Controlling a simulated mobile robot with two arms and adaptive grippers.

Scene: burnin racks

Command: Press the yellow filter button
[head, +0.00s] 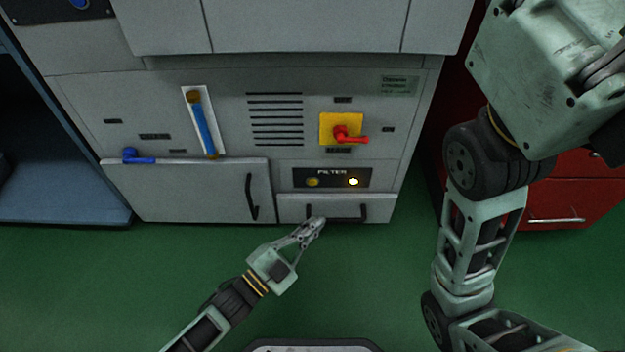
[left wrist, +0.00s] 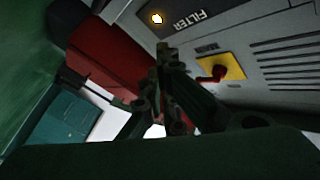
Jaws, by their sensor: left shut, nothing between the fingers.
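The dark FILTER panel (head: 332,171) is on the lower front of the grey cabinet. It carries a dull yellow button (head: 312,182) on the left and a brightly lit pale-yellow one (head: 353,182) on the right. My left gripper (head: 319,221) is shut and empty, just below the panel in the head view, overlapping the drawer handle; contact cannot be told. In the left wrist view the shut fingertips (left wrist: 160,52) point toward the cabinet, with the lit button (left wrist: 156,18) beyond them. The dull yellow button cannot be made out there. My right gripper is out of view.
A red rotary switch (head: 342,134) on a yellow plate sits above the panel. A drawer with a dark handle (head: 350,214) is below it. A blue-filled gauge (head: 203,125) and a blue valve (head: 137,158) are to the left. Red drawers (head: 565,190) stand right; green floor is open.

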